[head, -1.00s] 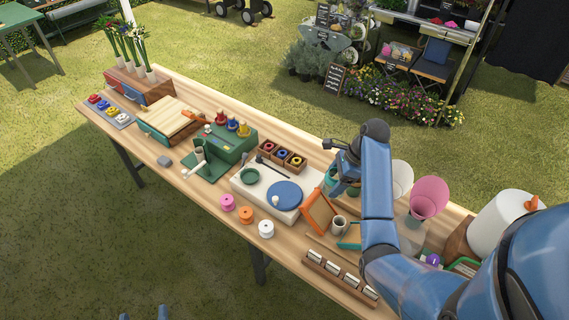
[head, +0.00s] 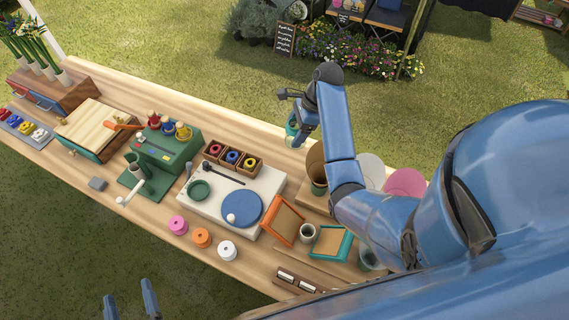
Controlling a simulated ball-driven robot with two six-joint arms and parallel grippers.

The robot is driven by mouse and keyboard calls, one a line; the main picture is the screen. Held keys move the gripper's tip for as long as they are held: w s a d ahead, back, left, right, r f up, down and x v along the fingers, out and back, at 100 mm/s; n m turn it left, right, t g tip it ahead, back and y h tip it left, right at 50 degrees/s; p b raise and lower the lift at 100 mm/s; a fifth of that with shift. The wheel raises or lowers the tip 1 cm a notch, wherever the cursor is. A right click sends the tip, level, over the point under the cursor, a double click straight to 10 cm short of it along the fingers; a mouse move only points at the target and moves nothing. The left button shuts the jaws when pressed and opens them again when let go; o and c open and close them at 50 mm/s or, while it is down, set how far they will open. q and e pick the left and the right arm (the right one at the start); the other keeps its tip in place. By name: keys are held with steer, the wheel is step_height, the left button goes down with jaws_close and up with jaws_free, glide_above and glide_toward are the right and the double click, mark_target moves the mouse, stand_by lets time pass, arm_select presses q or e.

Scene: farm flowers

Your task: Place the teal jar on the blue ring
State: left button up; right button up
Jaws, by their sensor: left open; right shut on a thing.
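The teal jar (head: 291,124) is in the jaws of my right gripper (head: 297,131), partly hidden by the fingers. It is held up and appears over the grass past the table's far edge. A small blue ring (head: 232,157) sits in the middle compartment of a wooden box, between a red and a yellow one. A larger flat blue disc (head: 241,208) lies on the white board, with a white ball at its edge. My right gripper is apart from both, to their upper right. My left gripper (head: 131,302) is open and empty, low in the picture, off the table's front edge.
The white board (head: 215,212) also bears a green ring dish (head: 199,189). Pink, orange and white spools (head: 227,250) stand along the front edge. Orange and teal frames (head: 330,243) and a mug (head: 307,232) stand right of the board. A green stand (head: 165,155) is left.

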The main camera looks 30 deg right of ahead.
steer(key=shift+w+d+f+b, duration=0.1)
steer(key=shift+f+b, duration=3.55)
steer(key=shift+f, duration=5.7)
steer(key=shift+f, duration=0.1)
steer(key=o, duration=1.2)
